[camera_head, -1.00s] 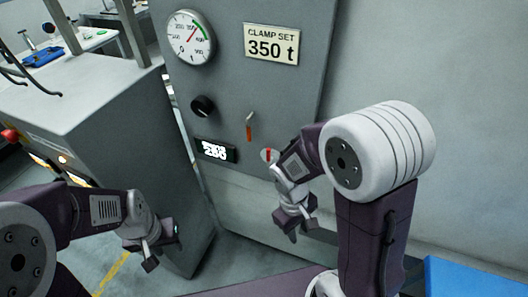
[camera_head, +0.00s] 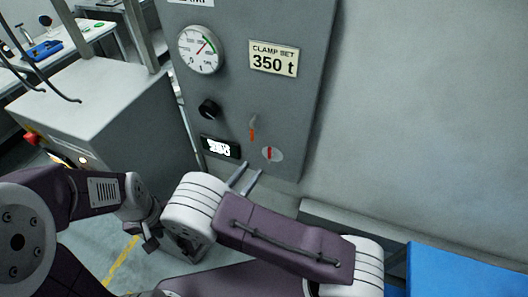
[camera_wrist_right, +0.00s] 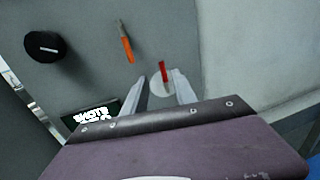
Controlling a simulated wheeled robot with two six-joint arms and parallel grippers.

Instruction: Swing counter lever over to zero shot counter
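A grey panel (camera_head: 305,110) carries an orange lever (camera_head: 252,130) with a grey upper end, and below it to the right a white disc with a red lever (camera_head: 269,154). I cannot tell for certain which is the counter lever. A lit counter display (camera_head: 220,148) sits left of them; its digits are blurred. My right gripper (camera_head: 246,177) is open and empty, just below the disc. In the right wrist view its fingers (camera_wrist_right: 158,78) frame the red lever (camera_wrist_right: 163,71), with the orange lever (camera_wrist_right: 126,44) up and left. My left gripper (camera_head: 151,243) is low at left, partly hidden.
A black knob (camera_head: 208,109) is left of the orange lever, with a round gauge (camera_head: 200,49) and a "CLAMP SET 350 t" plate (camera_head: 273,58) above. A grey cabinet (camera_head: 95,105) stands left. A blue surface (camera_head: 465,272) is at lower right.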

